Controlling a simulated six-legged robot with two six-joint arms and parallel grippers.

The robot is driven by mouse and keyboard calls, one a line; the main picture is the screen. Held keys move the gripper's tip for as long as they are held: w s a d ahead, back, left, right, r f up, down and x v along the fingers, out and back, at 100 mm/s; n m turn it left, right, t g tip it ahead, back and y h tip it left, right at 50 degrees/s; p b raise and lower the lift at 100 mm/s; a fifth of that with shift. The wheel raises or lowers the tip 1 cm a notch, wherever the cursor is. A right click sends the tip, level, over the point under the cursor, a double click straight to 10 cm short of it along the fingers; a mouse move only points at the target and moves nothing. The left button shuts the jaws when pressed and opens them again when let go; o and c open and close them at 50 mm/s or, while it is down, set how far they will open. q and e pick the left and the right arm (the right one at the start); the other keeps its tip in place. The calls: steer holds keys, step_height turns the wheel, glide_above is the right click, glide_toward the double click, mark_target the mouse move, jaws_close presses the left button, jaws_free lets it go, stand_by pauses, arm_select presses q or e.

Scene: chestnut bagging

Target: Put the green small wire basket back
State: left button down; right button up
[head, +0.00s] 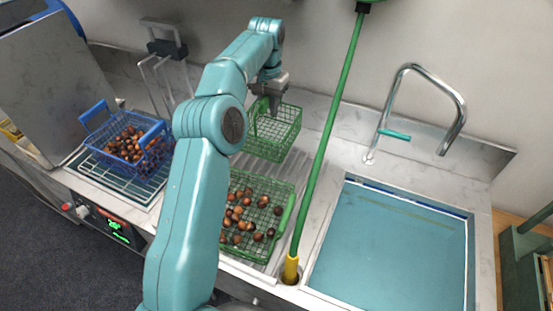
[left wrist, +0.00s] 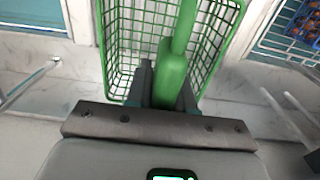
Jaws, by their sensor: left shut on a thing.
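The small green wire basket (head: 275,136) is at the back of the counter in the head view and looks empty. My left gripper (head: 268,98) is over its left rear side, shut on its green handle. In the left wrist view the gripper (left wrist: 158,92) closes around the thick green handle (left wrist: 172,75), with the basket's mesh (left wrist: 125,40) beyond it. Whether the basket's bottom touches the surface below is hard to tell. My right gripper does not show.
A larger green basket (head: 288,213) with chestnuts stands in front of the small one. A blue basket (head: 131,145) of chestnuts is at left on a wire rack. A green pole (head: 326,135) stands just right of the baskets, beside the sink (head: 390,245) and faucet (head: 425,75).

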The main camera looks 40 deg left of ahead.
mark_target(269, 138)
arm_select(q)
steer(key=f, duration=0.9)
steer(key=shift+s+f, duration=0.1)
steer(key=shift+s, duration=0.25)
steer(key=shift+a+f, duration=0.1)
steer(key=shift+f, duration=0.1)
steer(key=shift+w+f, duration=0.2)
steer(key=shift+w, duration=0.05)
steer(key=c, duration=1.4)
jaws_free()
steer(key=shift+s, duration=0.1)
steer(key=o, duration=0.4)
steer(key=shift+s, duration=0.15)
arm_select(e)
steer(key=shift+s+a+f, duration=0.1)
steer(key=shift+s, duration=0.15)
arm_select(q)
steer(key=shift+w, duration=0.2)
